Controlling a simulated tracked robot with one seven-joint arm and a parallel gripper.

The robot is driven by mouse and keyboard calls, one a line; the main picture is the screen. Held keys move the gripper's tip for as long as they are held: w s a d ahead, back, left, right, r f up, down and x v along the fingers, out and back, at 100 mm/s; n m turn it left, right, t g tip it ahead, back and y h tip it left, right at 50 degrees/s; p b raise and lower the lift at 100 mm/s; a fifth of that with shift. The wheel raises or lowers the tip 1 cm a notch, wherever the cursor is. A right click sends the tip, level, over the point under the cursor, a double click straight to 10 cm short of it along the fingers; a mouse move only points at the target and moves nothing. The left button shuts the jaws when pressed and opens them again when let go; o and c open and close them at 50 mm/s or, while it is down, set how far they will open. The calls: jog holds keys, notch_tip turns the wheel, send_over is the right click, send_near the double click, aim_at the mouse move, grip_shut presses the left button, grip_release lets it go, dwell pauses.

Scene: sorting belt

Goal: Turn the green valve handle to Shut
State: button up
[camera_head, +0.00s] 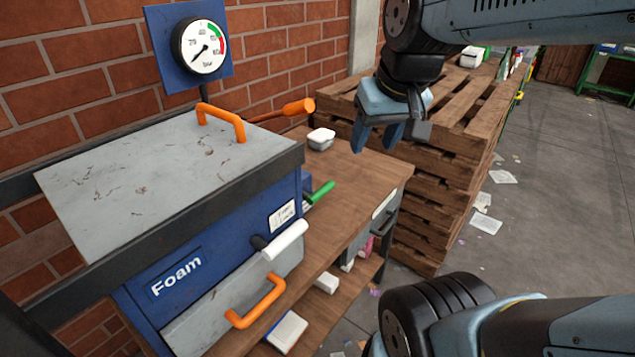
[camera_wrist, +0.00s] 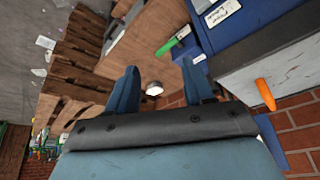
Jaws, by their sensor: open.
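The green valve handle (camera_head: 319,193) sticks out to the right from beside the blue box marked "Foam", just above the wooden worktop. In the wrist view the green handle (camera_wrist: 174,43) shows beyond the fingertips, next to the blue box. The valve body is mostly hidden behind the box's corner in the head view, and no Shut mark can be read. My gripper (camera_head: 378,138) is open and empty, above the worktop's far right corner, up and to the right of the handle and apart from it. Its two fingers also show in the wrist view (camera_wrist: 162,85).
The blue Foam box (camera_head: 215,262) has a grey lid, orange handles and a white-gripped lever (camera_head: 281,241). A white container (camera_head: 321,138) sits on the worktop (camera_head: 362,172). Stacked pallets (camera_head: 430,200) stand behind. A pressure gauge (camera_head: 203,47) hangs on the brick wall.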

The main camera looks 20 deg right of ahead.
jog(key=w+f+g+y, duration=0.3)
jog(key=w+f+g, duration=0.2)
jog(key=w+f, duration=0.3)
jog(key=m+t+y, duration=0.3)
jog(key=y, duration=1)
send_near(331, 188)
jog(key=a, duration=0.4)
jog(key=w+a+f, duration=0.1)
jog(key=a, duration=0.2)
jog(key=w+a, duration=0.1)
jog(key=a, duration=0.3)
jog(key=shift+a+f, duration=0.3)
jog(key=shift+a, duration=0.05)
grip_shut()
jog(key=shift+d, duration=0.15)
